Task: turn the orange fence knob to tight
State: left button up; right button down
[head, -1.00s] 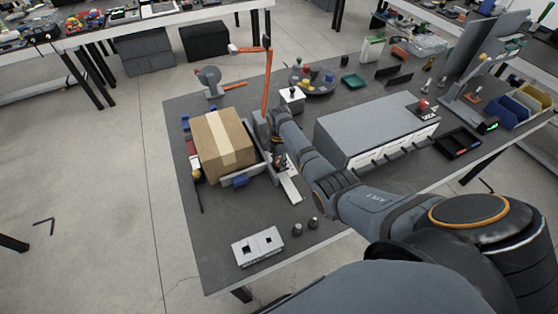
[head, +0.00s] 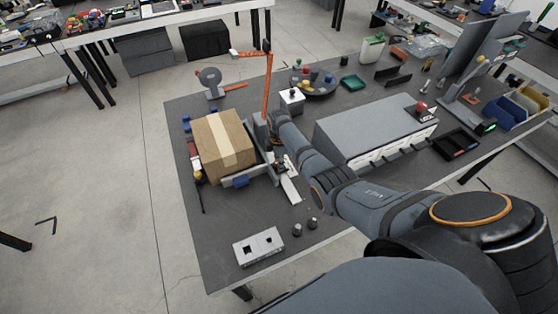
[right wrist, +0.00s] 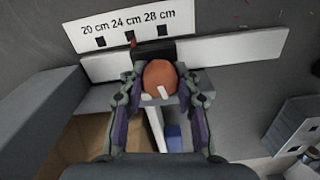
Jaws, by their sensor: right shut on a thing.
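The orange knob (right wrist: 160,77) is round with a white mark, and it sits on a dark block on the fence rail in the right wrist view. My right gripper (right wrist: 162,90) has one finger on each side of the knob and is shut on it. The white mark points down and slightly right in that view. A white scale plate (right wrist: 128,28) reading 20, 24 and 28 cm lies just beyond it. In the head view my right gripper (head: 277,160) is beside the cardboard box, and the knob is hard to make out there. My left gripper is not in view.
The cardboard box (head: 222,143) stands just left of the gripper. A grey drawer cabinet (head: 375,135) is to the right, and a white switch plate (head: 258,247) is at the table's front. An orange lamp arm (head: 267,85) rises behind.

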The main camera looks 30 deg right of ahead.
jog(key=shift+w+r+m+p, duration=0.1)
jog(key=shift+r+m+p, duration=0.15)
jog(key=shift+m, duration=0.85)
jog(key=c, duration=1)
grip_release()
jog(key=shift+f, duration=0.15)
jog(key=shift+o, duration=0.2)
notch_tip(320, 180, up, 12)
jog(key=shift+f, duration=0.1)
